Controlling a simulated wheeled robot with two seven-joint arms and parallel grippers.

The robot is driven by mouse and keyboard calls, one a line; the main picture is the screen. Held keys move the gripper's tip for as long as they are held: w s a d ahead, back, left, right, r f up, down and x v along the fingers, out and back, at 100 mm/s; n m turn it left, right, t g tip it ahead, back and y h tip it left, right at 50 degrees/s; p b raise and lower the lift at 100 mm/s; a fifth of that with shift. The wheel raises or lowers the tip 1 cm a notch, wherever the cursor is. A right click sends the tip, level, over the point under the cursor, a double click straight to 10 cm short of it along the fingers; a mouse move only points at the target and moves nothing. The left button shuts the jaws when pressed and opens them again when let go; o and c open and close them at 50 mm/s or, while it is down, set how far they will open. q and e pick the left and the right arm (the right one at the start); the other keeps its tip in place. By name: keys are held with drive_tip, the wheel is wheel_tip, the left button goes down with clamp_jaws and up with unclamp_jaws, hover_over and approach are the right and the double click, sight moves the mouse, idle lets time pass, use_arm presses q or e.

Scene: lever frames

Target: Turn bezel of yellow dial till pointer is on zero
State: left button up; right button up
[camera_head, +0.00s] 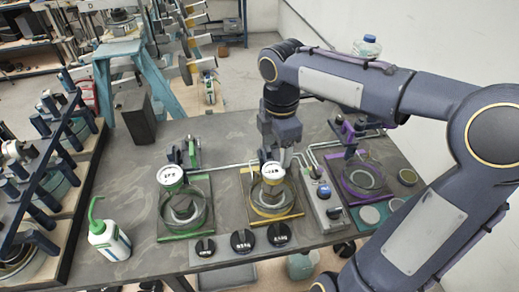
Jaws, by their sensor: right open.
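The yellow dial (272,172) has a white round face and stands over a yellow-rimmed ring frame (272,210) near the middle of the table. Its pointer and bezel marks are too small to read. My right gripper (281,158) points down just behind the dial, close to its far side. It is open, though its fingers are partly hidden, and I cannot tell whether they touch the bezel. My left gripper is not in view.
A green dial (171,176) stands to the left and a purple frame (362,178) to the right. A grey control box (322,198) sits beside the yellow frame. Black knobs (242,240) line the front edge. A white bottle (109,240) and a rack stand at left.

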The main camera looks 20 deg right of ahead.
sight(274, 170)
drive_tip(key=shift+w+r+n, duration=0.15)
drive_tip(key=shift+w+n, duration=0.25)
drive_tip(key=shift+w, duration=0.2)
drive_tip(key=shift+f, duration=0.2)
wheel_tip(274, 170, down, 7)
drive_tip(key=shift+f, duration=0.15)
drive_tip(key=c, duration=0.7)
